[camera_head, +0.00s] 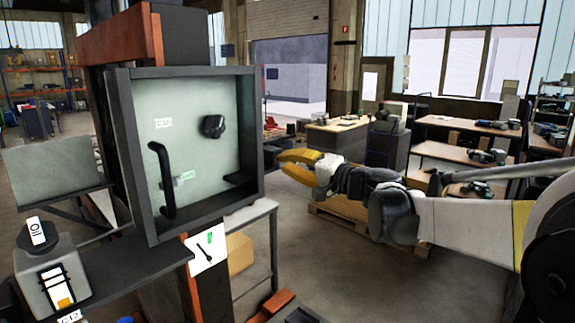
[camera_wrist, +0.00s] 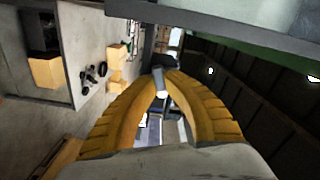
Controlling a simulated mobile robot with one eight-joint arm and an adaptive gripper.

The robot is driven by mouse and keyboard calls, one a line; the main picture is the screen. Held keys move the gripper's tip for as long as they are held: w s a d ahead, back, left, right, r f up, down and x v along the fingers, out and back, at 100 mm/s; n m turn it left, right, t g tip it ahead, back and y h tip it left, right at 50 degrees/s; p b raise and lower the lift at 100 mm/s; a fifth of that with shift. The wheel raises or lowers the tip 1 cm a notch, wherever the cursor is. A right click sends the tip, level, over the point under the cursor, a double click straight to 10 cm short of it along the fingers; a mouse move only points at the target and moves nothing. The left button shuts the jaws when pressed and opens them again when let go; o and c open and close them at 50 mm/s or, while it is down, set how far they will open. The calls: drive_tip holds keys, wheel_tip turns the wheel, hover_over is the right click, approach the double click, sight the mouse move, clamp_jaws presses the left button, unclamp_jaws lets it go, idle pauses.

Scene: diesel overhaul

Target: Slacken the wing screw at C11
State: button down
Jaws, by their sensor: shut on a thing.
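My gripper (camera_head: 283,166) has yellow fingers and is just right of the open-fronted grey box, level with its middle. In the wrist view my gripper (camera_wrist: 162,78) has its fingertips closed together on a small grey piece with a pale end, which looks like the wing screw (camera_wrist: 162,84). The fingers cover much of it. In the head view the screw cannot be made out. I cannot read a C11 label in either view.
Workbenches (camera_head: 465,152) with tools stand at the back right.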

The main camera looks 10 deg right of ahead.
drive_tip(key=shift+n, duration=0.4)
drive_tip(key=n, duration=0.4)
drive_tip(key=shift+n+b, duration=0.3)
drive_tip(key=shift+n, duration=0.1)
drive_tip(key=n, duration=0.4)
drive_tip(key=shift+n, duration=0.4)
